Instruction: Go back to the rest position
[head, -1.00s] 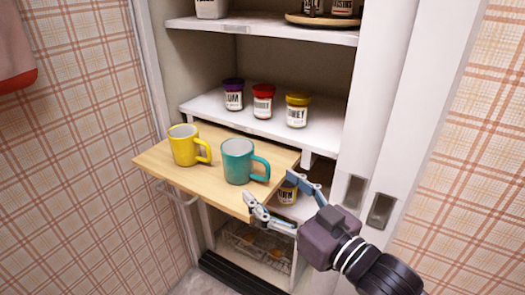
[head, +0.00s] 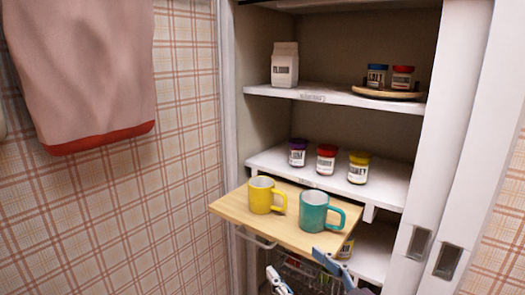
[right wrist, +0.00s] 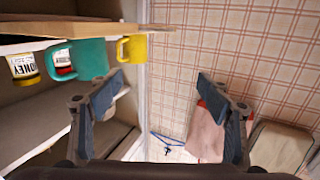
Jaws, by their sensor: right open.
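My right gripper (head: 297,264) is at the bottom of the head view, just below and in front of the pull-out wooden board (head: 235,205). In the right wrist view its two fingers (right wrist: 160,84) are wide apart with nothing between them. A yellow mug (head: 260,196) and a teal mug (head: 313,213) stand upright on the board, apart from the gripper. The teal mug (right wrist: 92,58) shows behind the left finger in the wrist view. My left gripper is in neither view.
The white cupboard has a shelf with several labelled jars (head: 326,160) and a higher shelf with a carton (head: 285,65) and a round tray (head: 388,92). White door panels (head: 440,190) stand at right. A pink towel (head: 85,70) hangs at left.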

